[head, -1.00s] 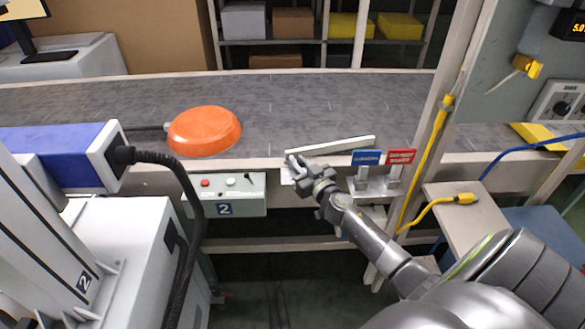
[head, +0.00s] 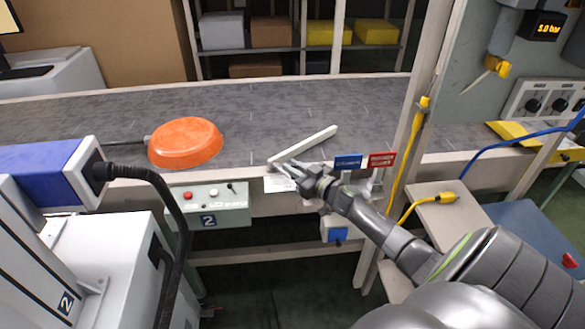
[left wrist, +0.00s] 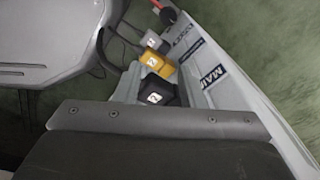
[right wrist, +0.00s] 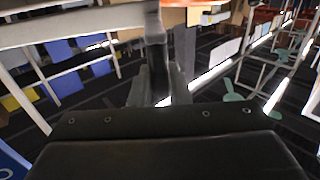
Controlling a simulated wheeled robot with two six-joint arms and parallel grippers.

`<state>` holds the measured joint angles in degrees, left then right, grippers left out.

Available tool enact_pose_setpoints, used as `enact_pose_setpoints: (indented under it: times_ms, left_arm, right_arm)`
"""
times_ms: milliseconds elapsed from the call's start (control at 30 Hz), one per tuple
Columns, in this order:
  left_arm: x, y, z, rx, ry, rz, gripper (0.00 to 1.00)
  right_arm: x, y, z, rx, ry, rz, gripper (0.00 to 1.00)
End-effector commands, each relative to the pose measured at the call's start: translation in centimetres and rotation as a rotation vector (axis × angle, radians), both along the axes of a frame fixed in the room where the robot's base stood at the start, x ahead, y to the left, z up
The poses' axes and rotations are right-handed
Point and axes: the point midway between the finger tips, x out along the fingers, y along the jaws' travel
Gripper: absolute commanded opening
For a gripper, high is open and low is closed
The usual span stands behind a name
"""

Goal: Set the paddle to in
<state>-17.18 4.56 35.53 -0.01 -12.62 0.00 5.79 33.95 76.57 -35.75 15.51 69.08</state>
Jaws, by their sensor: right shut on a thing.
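The paddle is a long whitish bar (head: 305,146) that slants from the near rail of the conveyor out over the belt, its right end farther in. My right gripper (head: 290,172) is at the paddle's near left end, by the rail, and is shut on it. In the right wrist view, a grey upright piece (right wrist: 155,55) stands between the fingers. A blue sign (head: 348,162) and a red sign (head: 382,160) stand on the rail to the right; their lettering is too small to read.
An orange pan (head: 186,142) lies on the grey belt (head: 250,105), left of the paddle. A green-grey button box (head: 212,204) hangs below the rail. A white post (head: 400,150) with a yellow cable stands right of the signs. The belt beyond the paddle is clear.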

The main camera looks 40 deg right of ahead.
Motion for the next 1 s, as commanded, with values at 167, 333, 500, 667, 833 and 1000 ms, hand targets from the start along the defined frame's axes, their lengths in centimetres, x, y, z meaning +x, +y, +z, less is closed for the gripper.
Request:
enact_pose_setpoints:
  times_ms: [167, 333, 500, 667, 833, 1000]
  left_arm:
    - [0.0, 0.0, 0.0, 0.001, 0.0, 0.0, 0.36]
    - [0.0, 0.1, 0.0, 0.001, 0.0, 0.0, 0.36]
    - [0.0, 0.1, 0.0, 0.001, 0.0, 0.0, 0.36]
    - [0.0, 0.1, -0.2, 0.001, 0.0, 0.0, 0.36]
    - [0.0, 0.1, -0.7, 0.001, 0.0, 0.0, 0.36]
    - [0.0, 0.1, -2.0, 0.001, 0.0, 0.0, 0.36]
  right_arm:
    - [0.1, -0.4, 0.2, -0.005, 0.0, -0.008, 0.24]
    - [0.1, -0.2, 0.2, -0.003, 0.0, -0.005, 0.35]
    - [0.1, -0.1, 0.1, -0.002, -0.001, -0.003, 0.35]
    - [-0.7, -0.2, 0.0, -0.001, 0.001, -0.003, 0.35]
    - [-3.2, -0.6, -0.2, -0.002, 0.003, -0.002, 0.35]
    - [-6.2, -1.0, -0.3, -0.004, 0.002, -0.001, 0.35]
